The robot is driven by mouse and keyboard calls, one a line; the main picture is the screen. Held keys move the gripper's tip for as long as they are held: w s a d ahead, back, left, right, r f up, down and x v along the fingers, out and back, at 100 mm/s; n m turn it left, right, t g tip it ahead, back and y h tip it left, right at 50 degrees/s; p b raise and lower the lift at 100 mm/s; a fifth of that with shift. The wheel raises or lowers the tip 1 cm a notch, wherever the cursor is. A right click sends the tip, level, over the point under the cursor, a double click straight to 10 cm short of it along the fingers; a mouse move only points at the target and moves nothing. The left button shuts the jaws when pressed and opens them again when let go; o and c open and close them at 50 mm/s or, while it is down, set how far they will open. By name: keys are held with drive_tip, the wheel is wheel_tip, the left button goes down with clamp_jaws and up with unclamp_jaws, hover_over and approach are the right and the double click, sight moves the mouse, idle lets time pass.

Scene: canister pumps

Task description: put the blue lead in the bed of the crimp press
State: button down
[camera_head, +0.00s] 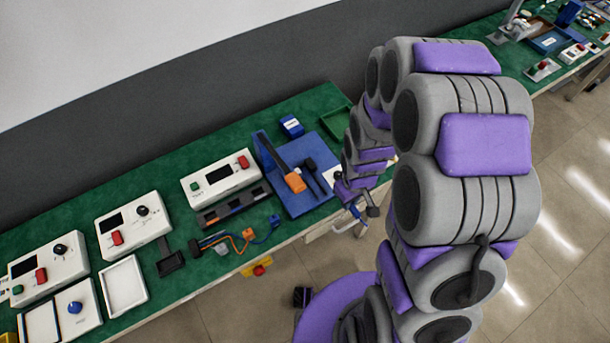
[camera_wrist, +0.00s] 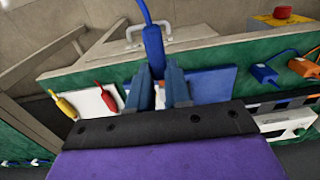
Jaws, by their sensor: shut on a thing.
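My gripper (camera_wrist: 158,90) is shut on the blue lead (camera_wrist: 153,45). The lead's thick blue sleeve stands out between the fingers, with a thin blue cable leaving its far end. The part behind the fingers is hidden. The crimp press appears to be the blue-based device with an orange-ended lever (camera_head: 295,182) on the green bench in the head view. Its blue base (camera_head: 290,204) also shows behind my fingers in the wrist view (camera_wrist: 215,84). In the head view my gripper (camera_head: 357,207) is at the bench's front edge, right of the press. The bed cannot be made out clearly.
A yellow lead (camera_wrist: 65,106) and a red lead (camera_wrist: 107,99) lie by a white card (camera_wrist: 88,102) beside the base. Blue and orange cables (camera_head: 248,236) lie left of the press. A green tray (camera_head: 335,122) and white instrument boxes (camera_head: 220,178) stand on the bench.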

drive_tip(key=w+a, duration=0.2)
drive_tip(key=w+a+b, duration=0.1)
drive_tip(key=w+a, duration=0.1)
drive_tip(key=a, duration=0.1)
drive_tip(key=w+a+f, duration=0.1)
drive_tip(key=w+a, duration=0.1)
drive_tip(key=a, duration=0.1)
drive_tip(key=shift+w+a+f, duration=0.1)
drive_tip(key=w, duration=0.2)
drive_tip(key=w+a+b, duration=0.1)
drive_tip(key=w+a, duration=0.1)
drive_tip(key=w, duration=0.1)
drive_tip(key=shift+w+a+f+b, duration=0.15)
drive_tip(key=shift+w+b, duration=0.2)
drive_tip(key=shift+a+f, duration=0.1)
drive_tip(key=shift+a, duration=0.15)
drive_tip(key=f, duration=0.1)
drive_tip(key=a+f+b, duration=0.1)
drive_tip(key=f, duration=0.1)
drive_tip(key=shift+a+f, duration=0.2)
drive_tip(key=shift+d+f, duration=0.1)
drive_tip(key=shift+w+d, duration=0.1)
drive_tip(key=shift+d, duration=0.1)
